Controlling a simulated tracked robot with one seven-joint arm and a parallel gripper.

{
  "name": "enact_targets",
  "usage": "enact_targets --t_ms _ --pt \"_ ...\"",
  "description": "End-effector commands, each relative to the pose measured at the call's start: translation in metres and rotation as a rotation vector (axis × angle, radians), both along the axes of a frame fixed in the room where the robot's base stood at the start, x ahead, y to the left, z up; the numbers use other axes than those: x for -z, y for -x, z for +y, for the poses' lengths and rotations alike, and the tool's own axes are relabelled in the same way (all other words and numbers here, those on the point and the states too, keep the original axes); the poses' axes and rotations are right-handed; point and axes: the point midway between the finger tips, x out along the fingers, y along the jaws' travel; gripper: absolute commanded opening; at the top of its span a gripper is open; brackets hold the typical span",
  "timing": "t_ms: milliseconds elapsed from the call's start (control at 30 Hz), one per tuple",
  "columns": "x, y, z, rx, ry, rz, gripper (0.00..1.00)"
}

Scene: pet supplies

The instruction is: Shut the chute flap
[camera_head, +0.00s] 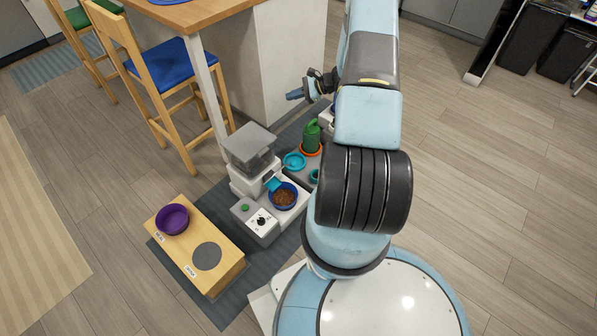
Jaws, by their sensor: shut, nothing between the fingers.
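The feeder (241,184) is a white and grey unit with a smoky clear hopper (250,150) on top. A small teal flap (273,184) sits at its chute, on the side facing the bowl, and seems to slope outward; its exact angle is too small to tell. A blue bowl of brown kibble (284,197) stands just beside the flap. My gripper (291,96) is shut and empty. It is raised beyond the feeder, up and right of the hopper in the picture, pointing left, and well apart from the flap.
A dial (261,221) and green button (245,208) are on the feeder's front. A wooden stand (222,283) with a purple bowl (173,219) is in front. A green watering can-like dispenser (311,137) and teal dish (294,161) stand behind. A blue-seated stool (167,67) is at left.

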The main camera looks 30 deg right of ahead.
Motion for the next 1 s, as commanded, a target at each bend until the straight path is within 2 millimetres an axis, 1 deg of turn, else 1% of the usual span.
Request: enact_targets --t_ms 33,167,200,267,300,367,400,467,500,667,800,900,1000 --pt "0.022 0.004 -0.006 0.039 -0.026 0.015 0.0" --pt "0.071 0.011 -0.022 0.141 -0.088 0.038 0.0" --pt "0.087 0.015 -0.026 0.172 -0.106 0.047 0.0" --pt "0.11 0.02 -0.032 0.22 -0.132 0.058 0.0" --pt "0.126 0.025 -0.035 0.252 -0.149 0.066 0.0" --pt "0.149 0.032 -0.04 0.302 -0.175 0.078 0.0" --pt "0.165 0.037 -0.043 0.335 -0.191 0.086 0.0" --pt "0.188 0.045 -0.047 0.385 -0.216 0.099 0.0" --pt "0.204 0.051 -0.049 0.418 -0.232 0.107 0.0" --pt "0.266 0.079 -0.053 0.553 -0.293 0.139 0.0" --pt "0.319 0.108 -0.052 0.672 -0.341 0.17 0.0" --pt "0.353 0.129 -0.048 0.751 -0.372 0.189 0.0" --pt "0.381 0.147 -0.043 0.817 -0.395 0.206 0.0"
